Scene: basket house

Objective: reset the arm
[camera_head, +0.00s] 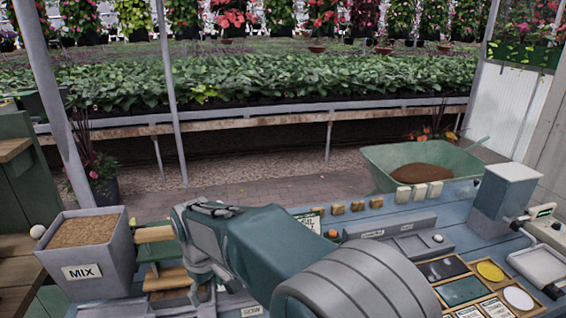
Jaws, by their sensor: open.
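My arm reaches in from the bottom right of the head view, with a grey ribbed link and a teal link running up to the left. My gripper (207,289) hangs at the far end of the arm, pointing down over the left part of the blue worktable (110,310). It is open, and I see nothing held in it. Its fingertips are small and partly hidden by my own arm. Just left of it are wooden blocks or steps (166,280) and a grey bin labelled MIX (115,262), filled with brown soil. I cannot tell whether the fingers touch anything.
A green wheelbarrow (385,163) with soil stands behind the table. Small wooden and white blocks line the table's back edge. A tray (460,281) of coloured discs, a grey box (505,192) and a scale (541,265) are on the right. My arm hides the table's middle.

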